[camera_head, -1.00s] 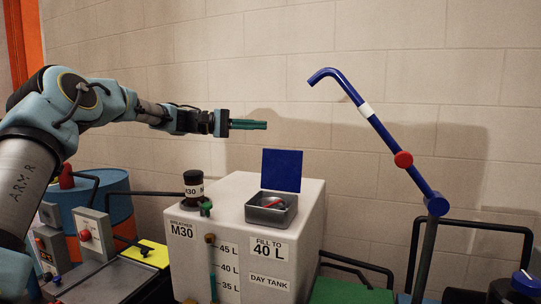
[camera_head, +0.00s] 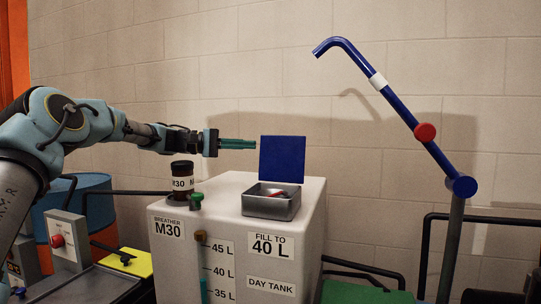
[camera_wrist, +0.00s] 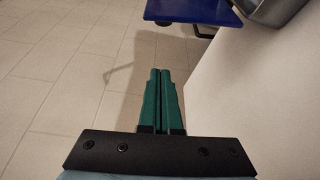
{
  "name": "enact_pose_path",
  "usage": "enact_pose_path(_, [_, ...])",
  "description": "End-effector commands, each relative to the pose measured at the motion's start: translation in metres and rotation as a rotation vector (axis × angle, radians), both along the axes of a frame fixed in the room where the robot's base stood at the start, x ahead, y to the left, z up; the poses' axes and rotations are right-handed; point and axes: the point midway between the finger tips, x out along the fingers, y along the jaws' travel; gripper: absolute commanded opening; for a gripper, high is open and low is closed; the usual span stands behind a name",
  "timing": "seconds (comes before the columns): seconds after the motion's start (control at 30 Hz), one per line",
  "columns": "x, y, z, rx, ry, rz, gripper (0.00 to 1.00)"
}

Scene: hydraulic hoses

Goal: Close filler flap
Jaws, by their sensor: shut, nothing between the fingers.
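The filler flap is a blue square plate (camera_head: 282,160) standing upright, open, at the back of the grey metal filler box (camera_head: 270,205) on top of the white day tank (camera_head: 235,190). Something red and pale shows inside the box. My gripper (camera_head: 256,144) is shut and empty, pointing right, with its green fingertips beside the upper left edge of the flap in the head view. I cannot tell whether they touch there. In the wrist view, the shut fingertips (camera_wrist: 160,72) are apart from the flap (camera_wrist: 195,10), and a corner of the filler box (camera_wrist: 275,10) shows at top right.
A black-capped breather jar (camera_head: 182,182) and a green-topped part (camera_head: 197,201) stand on the tank's left. A blue bent pipe (camera_head: 400,110) with a red knob rises at right.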

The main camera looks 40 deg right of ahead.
Motion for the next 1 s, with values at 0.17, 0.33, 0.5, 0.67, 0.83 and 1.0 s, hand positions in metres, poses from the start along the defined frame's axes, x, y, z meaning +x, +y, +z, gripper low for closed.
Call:
enact_pose_path(0.17, [-0.012,-0.015,0.003,0.001,0.0,-0.004,0.0])
enact_pose_path(0.33, [-0.032,-0.042,0.003,0.0,0.001,-0.005,0.0])
enact_pose_path(0.5, [-0.053,-0.071,0.001,0.001,0.002,-0.005,0.0])
enact_pose_path(0.67, [-0.065,-0.069,0.001,0.003,0.0,0.0,0.0])
enact_pose_path(0.83, [-0.075,-0.056,0.003,0.001,0.0,-0.001,0.0])
enact_pose_path(1.0, [-0.08,-0.048,0.002,-0.001,-0.001,0.0,0.0])
